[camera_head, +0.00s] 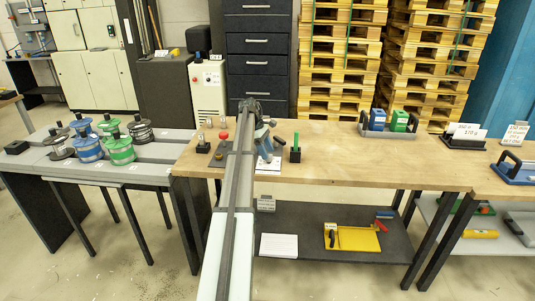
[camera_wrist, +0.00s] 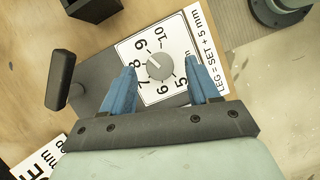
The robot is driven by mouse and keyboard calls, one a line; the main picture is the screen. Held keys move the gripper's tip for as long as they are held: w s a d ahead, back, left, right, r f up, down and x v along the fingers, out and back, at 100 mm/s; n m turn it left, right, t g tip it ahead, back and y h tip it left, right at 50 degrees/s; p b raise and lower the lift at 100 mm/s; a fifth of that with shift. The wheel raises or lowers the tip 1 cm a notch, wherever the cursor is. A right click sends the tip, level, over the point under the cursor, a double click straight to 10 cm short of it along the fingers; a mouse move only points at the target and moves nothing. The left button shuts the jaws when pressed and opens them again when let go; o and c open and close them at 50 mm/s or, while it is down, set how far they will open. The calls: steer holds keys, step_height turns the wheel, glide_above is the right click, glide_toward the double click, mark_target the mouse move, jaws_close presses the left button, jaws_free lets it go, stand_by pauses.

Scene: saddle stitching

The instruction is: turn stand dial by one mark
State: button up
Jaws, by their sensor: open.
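The stand dial (camera_wrist: 160,66) is a round grey knob on a white plate (camera_wrist: 180,92) with numbers from 5 to 10 around it. A light pointer line on the knob seems to point to the upper left, towards 8 or 9; the exact mark is too small to tell. My gripper (camera_wrist: 162,66) has two blue fingers, open, one on each side of the knob as seen from the wrist. I cannot tell whether they touch it. In the head view my gripper (camera_head: 266,148) is over the wooden bench, and the knob is hidden there.
A dark handle (camera_wrist: 60,80) stands left of the plate in the wrist view. In the head view a red-topped piece (camera_head: 224,136) and a green-handled piece (camera_head: 295,150) flank my arm. The bench (camera_head: 345,168) is clear to the right, before a tray with blue and green boxes (camera_head: 399,120).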

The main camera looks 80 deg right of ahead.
steer(key=v, duration=1.2)
steer(key=shift+w, duration=0.1)
